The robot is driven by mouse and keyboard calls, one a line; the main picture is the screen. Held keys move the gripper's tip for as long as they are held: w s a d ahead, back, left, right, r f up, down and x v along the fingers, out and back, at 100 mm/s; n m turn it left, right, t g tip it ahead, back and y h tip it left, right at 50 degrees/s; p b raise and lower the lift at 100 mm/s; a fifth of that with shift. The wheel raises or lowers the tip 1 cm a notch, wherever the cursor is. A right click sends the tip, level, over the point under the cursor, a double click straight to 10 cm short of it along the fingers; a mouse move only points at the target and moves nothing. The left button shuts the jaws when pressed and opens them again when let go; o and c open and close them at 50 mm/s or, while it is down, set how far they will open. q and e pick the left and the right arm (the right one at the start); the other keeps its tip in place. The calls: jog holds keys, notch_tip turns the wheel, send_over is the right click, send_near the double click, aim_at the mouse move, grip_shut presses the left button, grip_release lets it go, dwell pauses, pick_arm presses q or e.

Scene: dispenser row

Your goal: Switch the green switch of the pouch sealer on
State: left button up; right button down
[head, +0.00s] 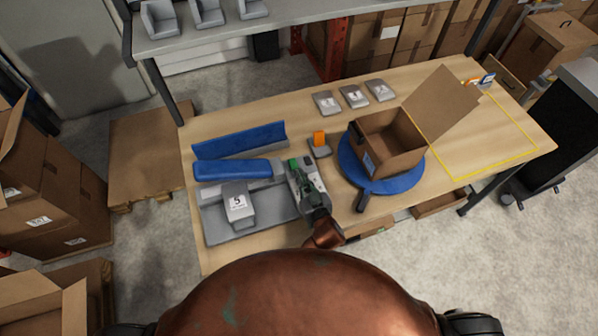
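The pouch sealer (232,170) is a blue and grey machine at the left of the wooden table, with a raised blue bar behind it. A small green part (293,163), which looks like its switch, shows at the sealer's right end. Whether it is on or off is too small to tell. My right gripper (303,180) is at this right end, just in front of the green part and partly covering the area. Its fingers are too small and overlapped to read, and contact with the switch cannot be told. My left gripper is not in view.
A grey block marked 5 (238,206) sits on a grey tray in front of the sealer. An orange item on a grey base (319,143) stands close behind my gripper. An open cardboard box (392,152) rests on a blue turntable (408,181) to the right.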

aim_at(308, 190)
jog(key=v, duration=0.4)
jog(key=f+v, duration=0.1)
jog(key=v, duration=0.1)
jog(key=shift+d, duration=0.25)
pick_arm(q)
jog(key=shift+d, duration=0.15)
pick_arm(e)
jog(key=shift+s+r, duration=0.15)
jog(key=shift+s, duration=0.05)
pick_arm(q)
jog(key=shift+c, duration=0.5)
pick_arm(e)
jog(key=shift+r, duration=0.1)
